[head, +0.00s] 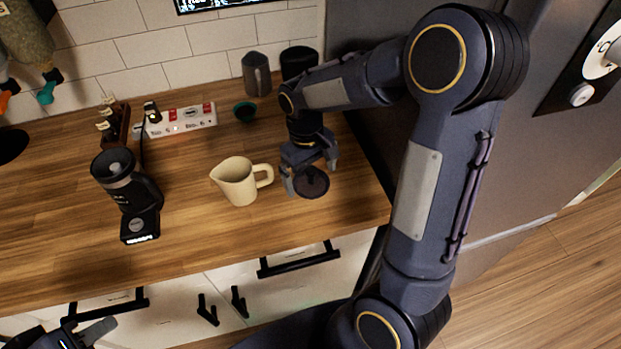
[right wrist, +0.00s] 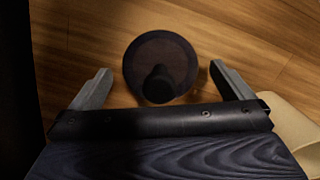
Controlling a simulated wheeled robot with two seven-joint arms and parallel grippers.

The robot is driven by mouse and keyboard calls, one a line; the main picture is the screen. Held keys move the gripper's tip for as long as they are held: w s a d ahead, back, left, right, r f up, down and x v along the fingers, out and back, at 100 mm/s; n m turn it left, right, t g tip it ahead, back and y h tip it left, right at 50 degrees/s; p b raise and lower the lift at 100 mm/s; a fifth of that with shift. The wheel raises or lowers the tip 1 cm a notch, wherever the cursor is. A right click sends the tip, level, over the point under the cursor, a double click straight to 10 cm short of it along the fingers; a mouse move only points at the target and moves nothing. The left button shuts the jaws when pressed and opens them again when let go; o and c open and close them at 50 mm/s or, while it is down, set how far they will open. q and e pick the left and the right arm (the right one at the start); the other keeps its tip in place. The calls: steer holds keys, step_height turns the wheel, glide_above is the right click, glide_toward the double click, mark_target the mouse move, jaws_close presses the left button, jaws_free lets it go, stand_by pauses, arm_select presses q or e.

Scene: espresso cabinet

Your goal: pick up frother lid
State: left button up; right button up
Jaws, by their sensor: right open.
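The frother lid (head: 311,182) is a dark round disc with a knob on top. It lies flat on the wooden counter near the front right. In the right wrist view the lid (right wrist: 160,62) sits between and slightly beyond the fingertips, with its knob toward me. My right gripper (head: 309,178) is open above the lid, one finger on each side. In the right wrist view the gripper (right wrist: 160,80) shows a gap between each finger and the lid. My left gripper (head: 85,335) is low at the bottom left of the head view, cut by the frame edge.
A cream pitcher (head: 238,181) stands just left of the lid; its side shows in the right wrist view (right wrist: 292,122). A black grinder (head: 128,190) stands further left. A power strip (head: 181,119), small green bowl (head: 245,111) and grey cup (head: 256,73) are behind. A fridge is at right.

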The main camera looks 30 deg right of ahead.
steer(key=shift+f, duration=0.35)
steer(key=shift+c, duration=0.4)
steer(key=c, duration=0.9)
steer(key=shift+r, duration=0.1)
